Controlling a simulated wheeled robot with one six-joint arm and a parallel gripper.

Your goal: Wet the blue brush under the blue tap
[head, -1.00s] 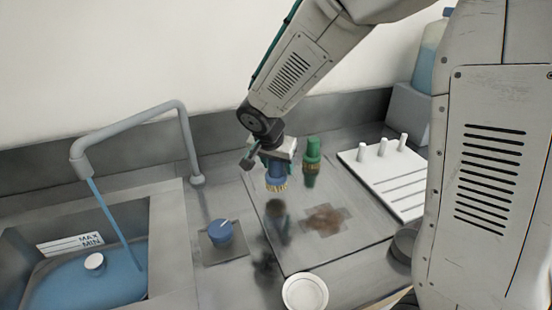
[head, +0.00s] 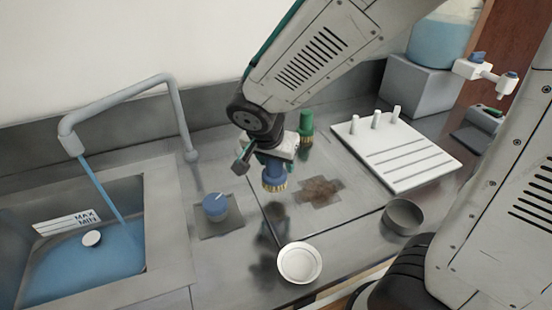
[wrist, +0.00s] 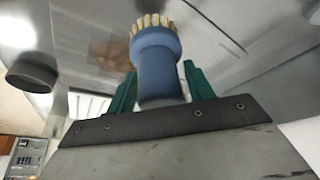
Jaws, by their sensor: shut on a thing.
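My gripper (head: 273,160) is shut on the blue brush (head: 274,179) and holds it above the steel counter, bristles down. In the wrist view the blue brush (wrist: 157,65) sits between my green fingers (wrist: 158,90), its pale bristles at the far end. The grey tap (head: 125,95) stands at the left. A blue stream (head: 103,192) runs from its spout into the sink (head: 168,240). The brush is to the right of the stream and apart from it. A blue dial (head: 216,206) is on the counter between the sink and the brush.
A green brush (head: 306,127) is behind my gripper. A white dish (head: 299,264) is at the front, and a grey round bowl (head: 403,216) is to its right. A white rack with pegs (head: 400,157) stands at the right. A brown stain (head: 320,191) marks the counter.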

